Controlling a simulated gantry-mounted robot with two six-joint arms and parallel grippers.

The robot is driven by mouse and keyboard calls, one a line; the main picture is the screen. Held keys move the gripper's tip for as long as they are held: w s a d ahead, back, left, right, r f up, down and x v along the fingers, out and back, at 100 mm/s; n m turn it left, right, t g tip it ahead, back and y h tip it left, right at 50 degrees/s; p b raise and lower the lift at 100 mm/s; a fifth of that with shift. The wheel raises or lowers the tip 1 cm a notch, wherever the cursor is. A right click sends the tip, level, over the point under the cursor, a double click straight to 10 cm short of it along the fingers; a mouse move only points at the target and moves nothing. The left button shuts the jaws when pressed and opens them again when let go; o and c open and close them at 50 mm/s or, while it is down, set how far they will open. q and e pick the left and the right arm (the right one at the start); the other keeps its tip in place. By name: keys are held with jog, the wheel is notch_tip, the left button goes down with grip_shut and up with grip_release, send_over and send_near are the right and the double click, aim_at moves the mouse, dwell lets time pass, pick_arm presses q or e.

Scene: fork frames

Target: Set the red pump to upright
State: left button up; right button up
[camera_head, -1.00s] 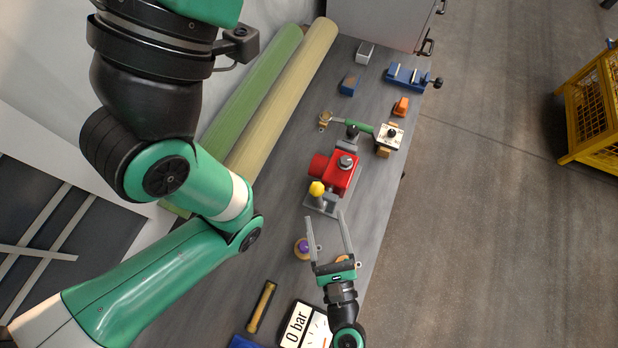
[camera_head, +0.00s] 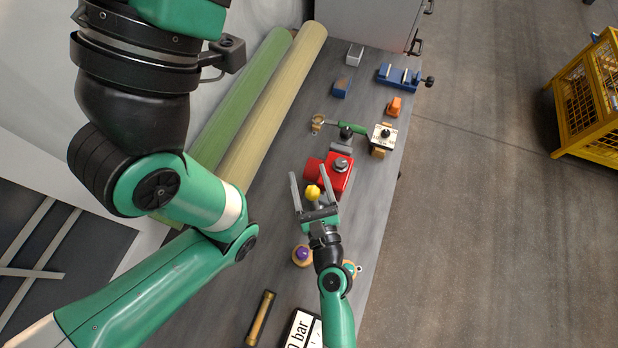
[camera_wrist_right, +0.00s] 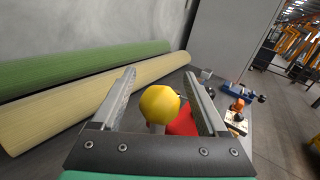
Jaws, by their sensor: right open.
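The red pump (camera_head: 338,178) sits on the grey bench, with a grey cap on top and a yellow knob (camera_head: 313,192) on its near side. My right gripper (camera_head: 309,178) is open, with its two fingers on either side of the yellow knob. In the right wrist view the yellow knob (camera_wrist_right: 160,104) stands between the open fingers, with a gap on both sides. The red pump body (camera_wrist_right: 182,124) shows behind it, partly hidden by the knob and a finger. My left gripper is out of the head view; only my large left arm shows.
Green and cream rolls (camera_head: 275,95) lie along the bench's left side. Beyond the pump are a green-handled tool (camera_head: 350,128), an orange block (camera_head: 394,106), a blue block (camera_head: 341,88) and a blue vise (camera_head: 398,76). A purple-topped round item (camera_head: 302,255) and a brass cylinder (camera_head: 261,318) lie nearer.

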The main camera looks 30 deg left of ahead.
grip_shut()
dwell(0.3)
dwell(1.1)
